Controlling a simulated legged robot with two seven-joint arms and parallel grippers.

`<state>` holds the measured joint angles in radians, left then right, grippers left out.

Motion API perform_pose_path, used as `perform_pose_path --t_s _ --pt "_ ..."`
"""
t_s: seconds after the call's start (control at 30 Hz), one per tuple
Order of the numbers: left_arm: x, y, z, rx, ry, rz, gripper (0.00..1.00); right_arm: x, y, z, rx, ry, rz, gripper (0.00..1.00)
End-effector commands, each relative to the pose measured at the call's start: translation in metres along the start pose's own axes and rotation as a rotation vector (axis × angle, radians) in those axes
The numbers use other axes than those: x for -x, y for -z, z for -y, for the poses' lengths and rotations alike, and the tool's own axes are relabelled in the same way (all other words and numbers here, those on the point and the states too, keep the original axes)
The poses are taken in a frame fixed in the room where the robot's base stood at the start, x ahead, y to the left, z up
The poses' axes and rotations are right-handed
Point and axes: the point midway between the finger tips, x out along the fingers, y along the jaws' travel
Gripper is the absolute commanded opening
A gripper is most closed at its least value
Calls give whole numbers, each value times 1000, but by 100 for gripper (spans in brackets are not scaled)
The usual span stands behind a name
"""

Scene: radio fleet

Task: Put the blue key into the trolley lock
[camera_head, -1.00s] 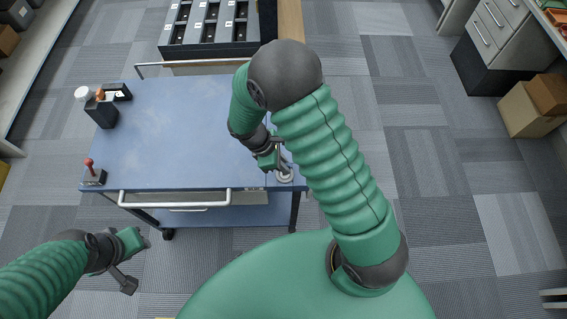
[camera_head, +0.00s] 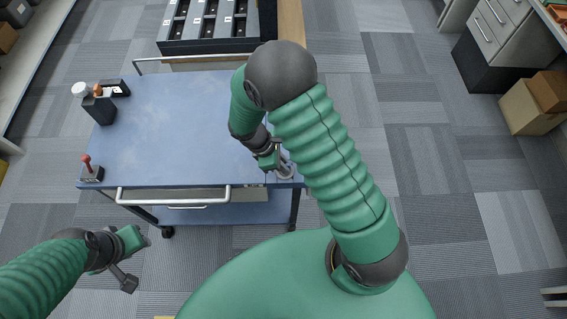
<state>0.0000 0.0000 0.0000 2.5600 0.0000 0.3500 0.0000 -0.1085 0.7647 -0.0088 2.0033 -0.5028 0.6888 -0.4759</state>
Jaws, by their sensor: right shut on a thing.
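The trolley (camera_head: 178,130) has a blue top and stands in front of me. My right gripper (camera_head: 281,163) is low over its near right corner, beside a small round metal lock (camera_head: 285,172) at that corner. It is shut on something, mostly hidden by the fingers. No blue key can be made out, so I cannot tell how the held thing sits against the lock. My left gripper (camera_head: 132,262) hangs over the floor at the lower left, apart from the trolley.
A red-knobbed device (camera_head: 91,170) stands on the trolley's near left corner. Dark holders with white and orange tops (camera_head: 99,105) stand at its far left. A dark slotted rack (camera_head: 208,25) is behind it. Cardboard boxes (camera_head: 532,106) lie at right. The trolley's middle is clear.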

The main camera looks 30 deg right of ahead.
Motion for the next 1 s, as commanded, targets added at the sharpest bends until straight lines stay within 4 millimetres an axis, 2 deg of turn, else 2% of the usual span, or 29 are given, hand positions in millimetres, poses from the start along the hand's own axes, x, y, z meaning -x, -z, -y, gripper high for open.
perform_pose_path --t_s 0.07,0.1,0.3,0.57,0.67,0.77,1.0 --pt "-2 0 0 0 0 0 36 -3 1 0 0 0 0 0" --pt "-2 0 0 0 0 0 36 -3 1 0 0 0 0 13" --pt "-1 0 0 0 0 0 36 -2 1 0 0 0 0 37" --pt "-1 0 0 0 0 0 36 -2 1 0 0 0 0 37" --pt "-1 0 0 0 0 0 36 4 1 0 0 -1 0 37" --pt "0 0 0 0 0 0 36 22 1 -1 -2 -3 -2 37" --pt "3 1 0 0 0 0 36 91 2 -1 -1 -5 -5 37"
